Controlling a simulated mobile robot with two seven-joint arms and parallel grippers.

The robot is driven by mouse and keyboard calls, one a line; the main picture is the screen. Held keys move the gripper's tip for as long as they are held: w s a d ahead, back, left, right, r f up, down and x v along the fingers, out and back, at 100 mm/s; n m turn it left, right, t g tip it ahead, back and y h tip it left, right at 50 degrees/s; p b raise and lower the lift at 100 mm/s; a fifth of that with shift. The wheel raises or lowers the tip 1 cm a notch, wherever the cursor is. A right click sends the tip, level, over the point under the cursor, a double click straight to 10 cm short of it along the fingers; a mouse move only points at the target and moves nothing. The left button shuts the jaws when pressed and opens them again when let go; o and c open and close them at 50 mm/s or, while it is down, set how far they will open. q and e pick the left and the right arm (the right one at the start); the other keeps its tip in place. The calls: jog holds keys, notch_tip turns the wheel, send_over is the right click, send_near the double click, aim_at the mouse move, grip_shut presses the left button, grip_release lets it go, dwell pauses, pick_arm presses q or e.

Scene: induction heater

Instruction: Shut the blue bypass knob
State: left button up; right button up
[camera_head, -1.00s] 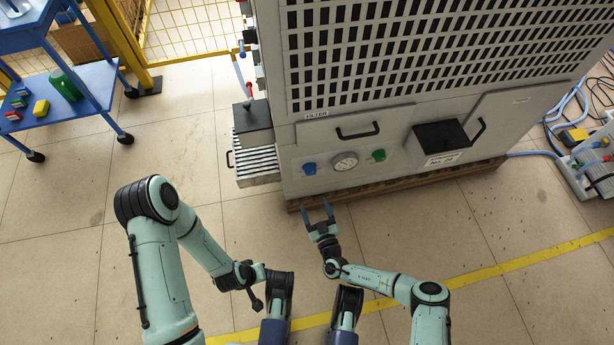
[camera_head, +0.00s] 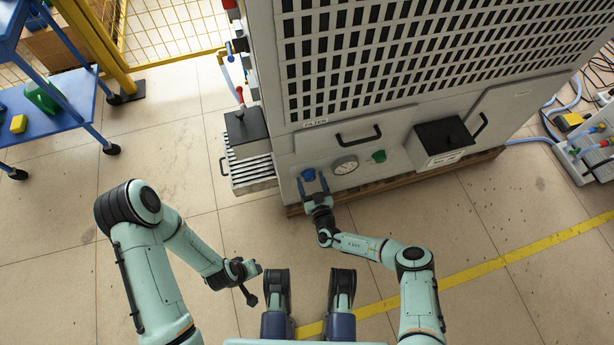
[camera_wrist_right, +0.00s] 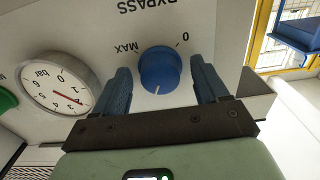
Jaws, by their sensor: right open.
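The blue bypass knob (camera_head: 308,174) is on the lower left of the grey machine's front panel, left of the gauge. In the right wrist view the knob (camera_wrist_right: 160,70) sits under the word BYPASS, between marks MAX and 0, and its white pointer line faces the gripper, at neither mark. My right gripper (camera_head: 312,185) is open, with its fingers on either side of the knob; in the wrist view the fingers (camera_wrist_right: 160,82) show gaps to it. My left gripper (camera_head: 248,272) hangs low at the left, away from the machine; its jaws are not clear.
A round pressure gauge (camera_head: 345,165) and a green knob (camera_head: 379,156) are right of the blue knob. A drawer handle (camera_head: 359,136) is above. A dark-topped box (camera_head: 246,126) juts out at the machine's left. The floor in front is clear.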

jog(key=c, duration=1)
jog(key=shift+c, duration=0.2)
jog(key=shift+n, duration=0.3)
